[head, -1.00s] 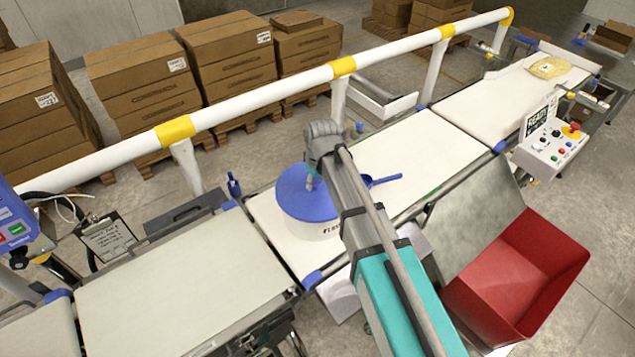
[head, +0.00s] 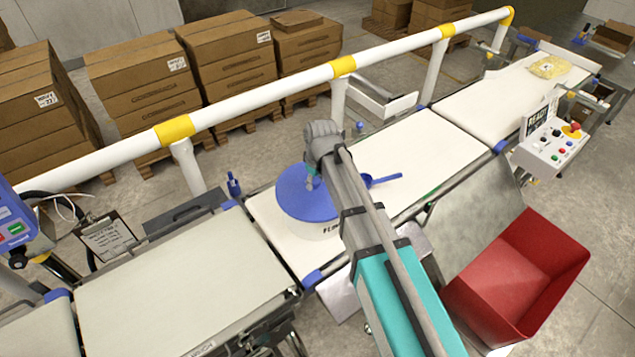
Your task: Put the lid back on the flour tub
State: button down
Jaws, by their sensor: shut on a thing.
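The flour tub (head: 318,231) is a white round tub with dark lettering, upright on the weighing belt section. The blue lid (head: 300,205) lies over the tub's top; whether it is seated all around I cannot tell. My gripper (head: 312,184) is above the lid, shut on its middle, with the fingertips small and partly hidden by my arm. My arm also hides the right side of the tub and lid.
A blue scoop (head: 383,180) lies on the belt just right of the tub. A white guard rail (head: 250,98) with yellow bands runs behind the belt. A red bin (head: 520,275) and a control box (head: 552,143) stand at the right. The left belt (head: 180,285) is clear.

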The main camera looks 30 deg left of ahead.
dwell(0.4)
jog(key=shift+c, duration=1)
grip_release()
jog(key=shift+o, duration=0.3)
jog(key=shift+o, duration=0.7)
jog(key=shift+w+r, duration=0.1)
jog(key=shift+r+p, duration=3.4)
jog(key=shift+p, duration=0.1)
